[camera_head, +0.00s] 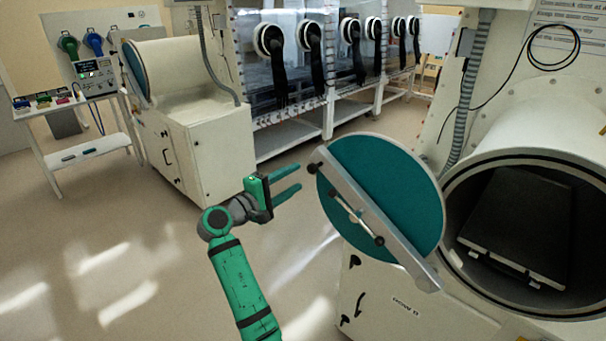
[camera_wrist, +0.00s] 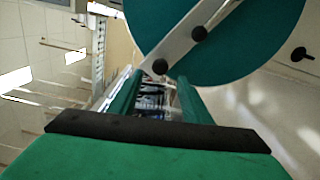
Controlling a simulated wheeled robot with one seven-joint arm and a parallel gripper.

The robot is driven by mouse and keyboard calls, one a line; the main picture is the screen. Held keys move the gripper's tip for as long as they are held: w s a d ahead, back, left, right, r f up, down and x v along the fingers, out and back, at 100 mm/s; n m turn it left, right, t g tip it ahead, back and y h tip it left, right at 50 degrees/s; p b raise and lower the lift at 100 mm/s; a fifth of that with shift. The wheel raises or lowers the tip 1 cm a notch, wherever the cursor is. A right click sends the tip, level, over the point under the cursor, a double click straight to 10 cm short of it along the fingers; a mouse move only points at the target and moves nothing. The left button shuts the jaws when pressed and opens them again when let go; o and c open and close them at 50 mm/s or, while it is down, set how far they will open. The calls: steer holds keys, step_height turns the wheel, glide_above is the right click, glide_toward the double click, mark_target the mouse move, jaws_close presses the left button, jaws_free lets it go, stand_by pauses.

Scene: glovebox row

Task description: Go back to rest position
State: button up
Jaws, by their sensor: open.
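My gripper (camera_head: 287,184) is open and empty, held out above the floor in the middle of the head view. Its two green fingers point right, toward the round teal door (camera_head: 395,180) of the antechamber on the right. The door stands swung open, with a grey bar and a handle across it. A gap shows between the fingertips and the door's left edge. In the wrist view the two fingers of my gripper (camera_wrist: 155,95) are apart, and the teal door (camera_wrist: 240,40) fills the top, with dark knobs on its bar.
The open antechamber (camera_head: 450,215) at right holds a dark flat tray (camera_head: 520,222). A white cabinet (camera_head: 195,145) with another chamber stands behind at left, beside a side table (camera_head: 75,120). Gloveboxes with black gloves (camera_head: 310,60) line the back. The floor (camera_head: 110,250) at left is clear.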

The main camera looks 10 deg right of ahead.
steer(key=shift+v, duration=0.95)
